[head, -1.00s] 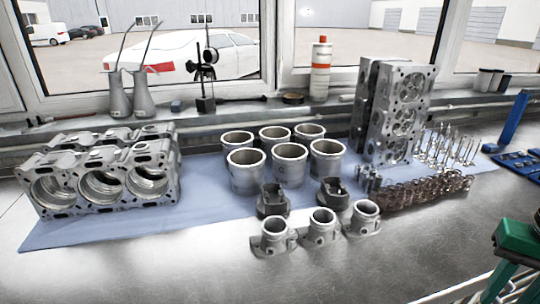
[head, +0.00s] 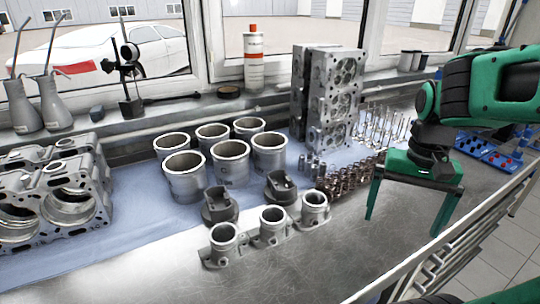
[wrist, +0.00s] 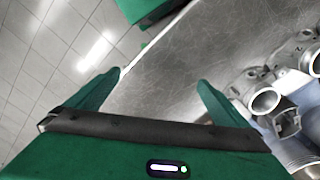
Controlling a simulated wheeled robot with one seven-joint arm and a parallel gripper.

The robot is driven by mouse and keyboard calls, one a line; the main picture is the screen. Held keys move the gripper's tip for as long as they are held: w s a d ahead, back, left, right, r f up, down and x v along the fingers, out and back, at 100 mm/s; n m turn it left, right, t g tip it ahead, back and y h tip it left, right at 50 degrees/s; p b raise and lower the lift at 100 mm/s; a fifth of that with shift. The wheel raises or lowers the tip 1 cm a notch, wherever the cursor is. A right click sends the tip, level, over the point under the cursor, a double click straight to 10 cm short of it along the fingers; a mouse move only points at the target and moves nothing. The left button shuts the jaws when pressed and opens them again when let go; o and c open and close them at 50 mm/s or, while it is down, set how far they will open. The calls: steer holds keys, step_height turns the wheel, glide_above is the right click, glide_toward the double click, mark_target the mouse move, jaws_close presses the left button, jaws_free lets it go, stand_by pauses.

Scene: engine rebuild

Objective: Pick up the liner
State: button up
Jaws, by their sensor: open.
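Several grey metal cylinder liners stand upright in two rows on the blue cloth in the head view; one front liner (head: 186,178) is at the left, another front liner (head: 231,163) is in the middle, and a third front liner (head: 269,153) is at the right. My green gripper (head: 406,226) is open and empty over the bare bench at the right, well apart from the liners. In the wrist view my gripper's fingers (wrist: 160,77) are spread over bare metal and the bench edge. A liner (wrist: 290,150) shows partly at the lower right there.
The engine block (head: 50,200) stands left of the liners. The cylinder head (head: 325,100) stands behind right. Two dark pistons (head: 280,187) and several flanged metal pipes (head: 272,224) are in front. Springs (head: 345,180) and valves (head: 382,125) lie right. The front right bench is clear.

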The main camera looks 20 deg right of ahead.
steer(key=w+a+r+m, duration=0.1)
steer(key=w+r+m, duration=0.25)
steer(key=w, duration=0.75)
steer(key=m, duration=1)
glide_toward(268, 146)
steer(key=s+f, duration=0.1)
steer(key=s, duration=0.4)
steer(key=f, duration=0.2)
steer(key=w+f, duration=0.1)
steer(key=f, duration=0.2)
steer(key=w+f, duration=0.1)
steer(key=f, duration=0.1)
steer(key=shift+a+f, duration=0.3)
steer(key=shift+s+r, duration=0.3)
steer(key=shift+s, duration=0.3)
steer(key=shift+s+d+f, duration=0.1)
steer(key=shift+s+f, duration=0.05)
steer(key=shift+f, duration=0.45)
steer(key=shift+s+f, duration=0.2)
steer(key=shift+f, duration=1.25)
steer(key=c, duration=1.2)
